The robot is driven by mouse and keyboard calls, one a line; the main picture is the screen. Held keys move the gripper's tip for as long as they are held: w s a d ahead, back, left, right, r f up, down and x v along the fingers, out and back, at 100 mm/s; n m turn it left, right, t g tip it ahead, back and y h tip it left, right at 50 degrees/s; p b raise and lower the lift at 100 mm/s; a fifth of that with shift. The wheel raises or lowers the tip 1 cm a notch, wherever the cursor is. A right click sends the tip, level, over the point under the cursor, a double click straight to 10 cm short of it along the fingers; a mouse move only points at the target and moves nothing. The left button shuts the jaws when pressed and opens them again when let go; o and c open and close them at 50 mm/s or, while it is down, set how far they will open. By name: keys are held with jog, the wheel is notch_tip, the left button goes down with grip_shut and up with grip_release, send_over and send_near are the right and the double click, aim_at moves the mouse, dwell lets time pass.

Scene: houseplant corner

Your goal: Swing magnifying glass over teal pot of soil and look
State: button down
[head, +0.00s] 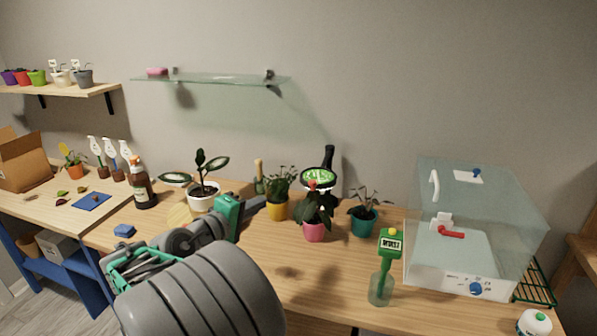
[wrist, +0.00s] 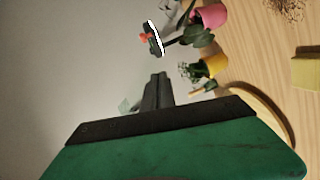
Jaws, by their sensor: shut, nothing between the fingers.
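The magnifying glass (head: 318,177) is a round lens in a dark rim, with a black upright part behind it. It stands over the plant in the pink pot (head: 314,232), and green leaf shows through the lens. In the wrist view the magnifying glass (wrist: 155,38) is seen nearly edge-on. The teal pot (head: 363,226) holds a leafy plant and stands to the right of the pink pot; its soil is hard to make out. My gripper (head: 262,201) is shut and empty, left of the lens and apart from it. Its closed fingers (wrist: 155,88) point towards the lens.
A yellow pot (head: 277,210) and a white pot (head: 203,196) stand near my gripper. A green meter (head: 389,243) stands in a glass (head: 381,289) in front of the teal pot. A clear case (head: 470,215) is at right. A glass shelf (head: 215,80) hangs above.

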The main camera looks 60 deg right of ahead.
jog(key=s+d+p, duration=0.3)
jog(key=s+d, duration=0.2)
jog(key=d, duration=0.8)
jog(key=shift+f+g+h, duration=0.15)
jog(key=shift+g+h, duration=0.15)
jog(key=shift+s, duration=0.15)
